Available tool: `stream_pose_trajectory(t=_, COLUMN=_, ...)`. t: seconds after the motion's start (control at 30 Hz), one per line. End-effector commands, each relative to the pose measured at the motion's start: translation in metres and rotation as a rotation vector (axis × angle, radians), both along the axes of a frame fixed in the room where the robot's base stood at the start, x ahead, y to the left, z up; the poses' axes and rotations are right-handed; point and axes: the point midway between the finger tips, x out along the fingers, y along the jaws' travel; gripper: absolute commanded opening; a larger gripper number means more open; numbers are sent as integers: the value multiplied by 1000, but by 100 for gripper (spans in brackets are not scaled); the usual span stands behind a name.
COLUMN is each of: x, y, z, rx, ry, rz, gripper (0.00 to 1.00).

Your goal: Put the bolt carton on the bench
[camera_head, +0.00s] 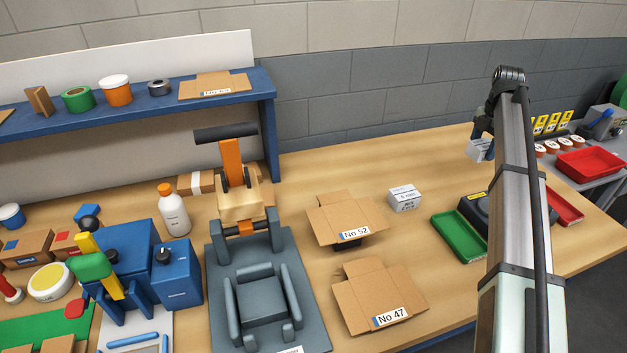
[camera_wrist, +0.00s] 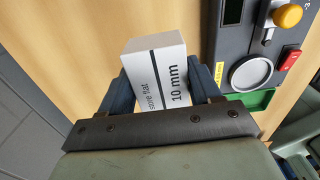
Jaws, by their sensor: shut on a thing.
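My gripper (camera_wrist: 160,85) is shut on a white carton (camera_wrist: 172,68) with a dark stripe and the print "store flat" and "10 mm". Its blue fingers press on two opposite sides of the carton. In the head view the held carton (camera_head: 477,150) shows at the right, partly hidden by my arm, and looks to be above the bench (camera_head: 400,150). The height of the gap below it cannot be told. A second white carton (camera_head: 404,198) with small print rests on the bench, left of my gripper and apart from it.
A dark scale (camera_wrist: 235,50) with a yellow knob and a green tray (camera_head: 458,237) stands near my gripper. A red tray (camera_head: 592,163) is right. The bench's back middle is clear.

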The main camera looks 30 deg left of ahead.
Motion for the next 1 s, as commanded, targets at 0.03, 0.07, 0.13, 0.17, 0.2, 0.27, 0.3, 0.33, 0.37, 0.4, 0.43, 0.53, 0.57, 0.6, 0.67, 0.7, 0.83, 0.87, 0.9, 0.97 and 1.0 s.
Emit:
stream_pose_trajectory(t=0.03, x=0, y=2, z=0, rx=0, ry=0, rz=2, gripper=25)
stream_pose_trajectory(t=0.07, x=-1, y=4, z=0, rx=0, ry=0, rz=5, gripper=25)
stream_pose_trajectory(t=0.13, x=-2, y=13, z=0, rx=0, ry=0, rz=15, gripper=25)
stream_pose_trajectory(t=0.17, x=-3, y=19, z=0, rx=0, ry=0, rz=22, gripper=25)
stream_pose_trajectory(t=0.2, x=-4, y=27, z=0, rx=0, ry=0, rz=32, gripper=25)
stream_pose_trajectory(t=0.27, x=-7, y=45, z=0, rx=0, ry=0, rz=52, gripper=25)
stream_pose_trajectory(t=0.3, x=-9, y=59, z=0, rx=0, ry=0, rz=68, gripper=25)
stream_pose_trajectory(t=0.33, x=-11, y=70, z=0, rx=1, ry=-1, rz=81, gripper=25)
stream_pose_trajectory(t=0.37, x=-14, y=82, z=1, rx=1, ry=-1, rz=95, gripper=25)
stream_pose_trajectory(t=0.4, x=-18, y=97, z=1, rx=0, ry=-1, rz=114, gripper=25)
stream_pose_trajectory(t=0.43, x=-21, y=109, z=1, rx=0, ry=-1, rz=128, gripper=25)
stream_pose_trajectory(t=0.53, x=-32, y=148, z=2, rx=1, ry=-2, rz=175, gripper=25)
stream_pose_trajectory(t=0.57, x=-36, y=160, z=2, rx=1, ry=-2, rz=189, gripper=25)
stream_pose_trajectory(t=0.6, x=-41, y=175, z=2, rx=1, ry=-4, rz=207, gripper=25)
stream_pose_trajectory(t=0.67, x=-50, y=198, z=3, rx=1, ry=-4, rz=235, gripper=25)
stream_pose_trajectory(t=0.7, x=-56, y=213, z=3, rx=1, ry=-4, rz=254, gripper=25)
stream_pose_trajectory(t=0.83, x=-79, y=260, z=4, rx=2, ry=-6, rz=315, gripper=25)
stream_pose_trajectory(t=0.87, x=-84, y=270, z=4, rx=2, ry=-6, rz=328, gripper=25)
stream_pose_trajectory(t=0.9, x=-92, y=285, z=4, rx=2, ry=-6, rz=347, gripper=25)
stream_pose_trajectory(t=0.97, x=-105, y=306, z=4, rx=2, ry=-6, rz=375, gripper=25)
stream_pose_trajectory(t=1.0, x=-113, y=319, z=4, rx=2, ry=-8, rz=393, gripper=25)
